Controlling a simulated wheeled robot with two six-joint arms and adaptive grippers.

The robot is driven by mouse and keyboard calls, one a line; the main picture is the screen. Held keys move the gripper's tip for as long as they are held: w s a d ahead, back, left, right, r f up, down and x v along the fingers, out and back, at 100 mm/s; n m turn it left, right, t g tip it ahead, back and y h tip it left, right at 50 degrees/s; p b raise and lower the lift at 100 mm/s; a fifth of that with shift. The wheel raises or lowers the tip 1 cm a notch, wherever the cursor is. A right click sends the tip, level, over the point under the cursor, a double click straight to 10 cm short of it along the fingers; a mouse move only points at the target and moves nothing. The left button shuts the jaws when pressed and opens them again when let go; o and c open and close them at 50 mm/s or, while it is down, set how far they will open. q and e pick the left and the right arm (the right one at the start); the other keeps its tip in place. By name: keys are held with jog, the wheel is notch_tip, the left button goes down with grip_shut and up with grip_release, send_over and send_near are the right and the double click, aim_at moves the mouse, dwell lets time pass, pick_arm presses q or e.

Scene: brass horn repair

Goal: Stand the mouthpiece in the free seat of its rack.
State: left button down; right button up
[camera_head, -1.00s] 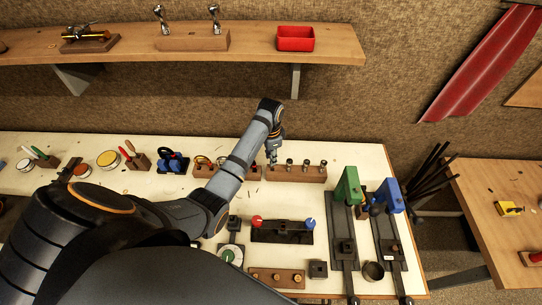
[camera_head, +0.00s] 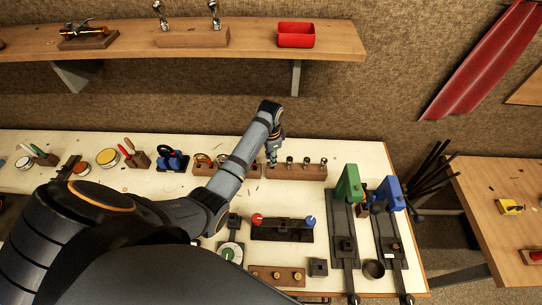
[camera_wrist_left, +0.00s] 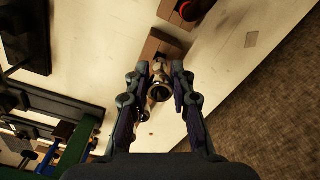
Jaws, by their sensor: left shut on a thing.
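My left gripper (camera_head: 272,158) is shut on the brass mouthpiece (camera_wrist_left: 161,88), which shows between the two fingers in the left wrist view. The gripper points down over the left end of the long wooden mouthpiece rack (camera_head: 297,174). Several other mouthpieces (camera_head: 306,163) stand upright along the rack to the right of the gripper. In the wrist view the wooden rack (camera_wrist_left: 155,46) shows beyond the fingertips, and a standing mouthpiece (camera_wrist_left: 144,114) shows below the held one. The held mouthpiece's lower end is hidden, so I cannot tell whether it is in a seat. My right gripper is not in view.
A wooden block with small tools (camera_head: 205,163) stands close left of the rack. A green clamp (camera_head: 348,184) and a blue clamp (camera_head: 391,193) stand at the right. A dark fixture with red and blue knobs (camera_head: 283,229) lies in front. Bare white bench separates them.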

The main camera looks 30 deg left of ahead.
pick_arm(q)
jog(key=shift+f, duration=0.85)
jog(key=c, duration=1.1)
grip_release()
jog(key=shift+o, duration=0.2)
jog(key=shift+r, duration=3.8)
